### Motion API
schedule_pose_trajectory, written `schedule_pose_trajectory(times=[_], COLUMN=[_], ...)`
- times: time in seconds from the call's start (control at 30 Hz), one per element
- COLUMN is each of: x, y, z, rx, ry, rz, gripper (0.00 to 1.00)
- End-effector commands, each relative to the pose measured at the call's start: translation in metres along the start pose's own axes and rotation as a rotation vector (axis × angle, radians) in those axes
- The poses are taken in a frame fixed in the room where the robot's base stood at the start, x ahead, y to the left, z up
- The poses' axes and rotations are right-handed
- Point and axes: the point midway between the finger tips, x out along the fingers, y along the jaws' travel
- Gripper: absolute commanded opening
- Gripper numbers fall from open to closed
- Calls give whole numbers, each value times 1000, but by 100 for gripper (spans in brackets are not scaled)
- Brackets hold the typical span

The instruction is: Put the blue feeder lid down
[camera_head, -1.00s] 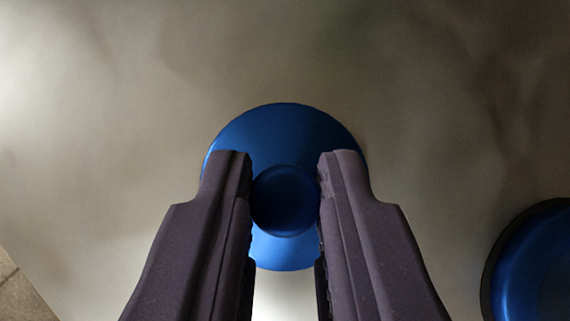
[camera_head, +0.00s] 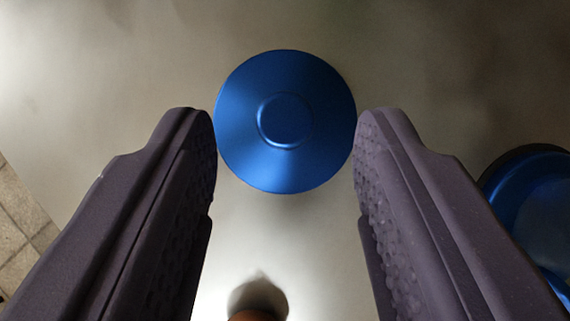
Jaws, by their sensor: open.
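The blue feeder lid (camera_head: 285,165) is a round, shiny blue disc with a raised round knob (camera_head: 285,120) in its middle. It lies on a smooth grey surface (camera_head: 120,80), knob facing up toward me. My gripper (camera_head: 285,135) is wide open and empty. Its two dark fingers are on the left and right of the lid in the picture, with the knob between them and clear of both. How high the fingertips are above the lid I cannot tell exactly.
A blue round vessel with a dark rim (camera_head: 535,210) stands at the right edge, partly behind my right finger. A small brownish round thing (camera_head: 258,315) shows at the bottom edge. Tiled floor (camera_head: 20,215) shows beyond the surface edge at left. The surface above the lid is clear.

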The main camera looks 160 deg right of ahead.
Motion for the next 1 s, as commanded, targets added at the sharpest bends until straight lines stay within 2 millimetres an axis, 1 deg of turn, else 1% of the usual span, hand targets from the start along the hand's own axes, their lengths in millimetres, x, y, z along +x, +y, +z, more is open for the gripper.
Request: schedule_pose_trajectory(times=[0.03,0.1,0.2,0.33,0.4,0.5,0.77,0.83,0.87,0.97,1.0], x=[-15,-33,-57,-80,-89,-95,-97,-100,-103,-127,-144], y=[0,0,0,0,0,0,0,2,4,15,22], z=[-2,-2,-3,-2,-2,0,-2,-16,-28,-90,-121], rx=[0,1,1,1,1,1,2,8,14,41,54], ry=[3,2,3,3,2,0,3,22,37,120,160], rz=[-1,-1,-1,0,0,0,0,1,2,9,14], gripper=[47,47,47,47,47,47,47,47,47,47,47])
